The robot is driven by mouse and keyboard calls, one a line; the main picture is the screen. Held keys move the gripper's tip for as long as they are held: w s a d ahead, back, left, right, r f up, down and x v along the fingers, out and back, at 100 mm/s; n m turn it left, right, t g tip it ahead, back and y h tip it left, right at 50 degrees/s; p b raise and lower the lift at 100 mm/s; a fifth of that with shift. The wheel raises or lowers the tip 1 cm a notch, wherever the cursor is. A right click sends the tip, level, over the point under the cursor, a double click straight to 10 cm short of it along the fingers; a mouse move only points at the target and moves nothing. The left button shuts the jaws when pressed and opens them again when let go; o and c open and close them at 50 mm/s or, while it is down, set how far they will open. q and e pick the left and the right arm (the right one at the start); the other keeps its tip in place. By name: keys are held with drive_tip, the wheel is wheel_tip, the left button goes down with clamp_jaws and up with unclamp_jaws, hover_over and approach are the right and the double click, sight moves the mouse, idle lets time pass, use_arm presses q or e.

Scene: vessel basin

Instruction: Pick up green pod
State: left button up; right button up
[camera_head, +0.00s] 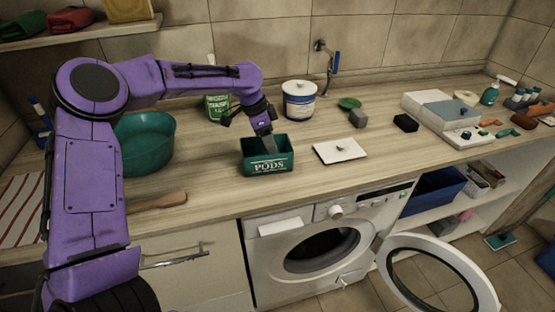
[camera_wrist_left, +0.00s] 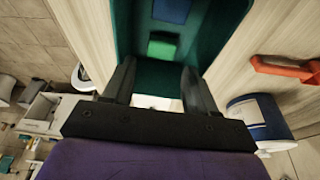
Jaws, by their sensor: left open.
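The green pod (camera_wrist_left: 162,46) lies inside the dark green pods box (camera_head: 267,167), seen in the left wrist view between and beyond my fingertips. A blue pod (camera_wrist_left: 172,10) lies farther along in the same box. The box wall hides the pods in the head view. My left gripper (camera_head: 267,143) points down into the box opening. In the left wrist view my left gripper (camera_wrist_left: 157,70) is open, with nothing between its fingers. My right gripper is not in view.
A white tub with a blue band (camera_head: 299,103) and a green can (camera_head: 217,106) stand behind the box. A teal basin (camera_head: 145,150) is at left. A white tray (camera_head: 339,151) lies at right. The washing machine door (camera_head: 440,280) hangs open below the counter.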

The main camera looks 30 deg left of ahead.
use_arm(q)
drive_tip(key=p+x, duration=0.1)
drive_tip(key=x, duration=0.5)
drive_tip(key=shift+a, duration=0.15)
drive_tip(key=shift+w+f, duration=0.1)
drive_tip(key=shift+f, duration=0.1)
drive_tip(key=c, duration=0.8)
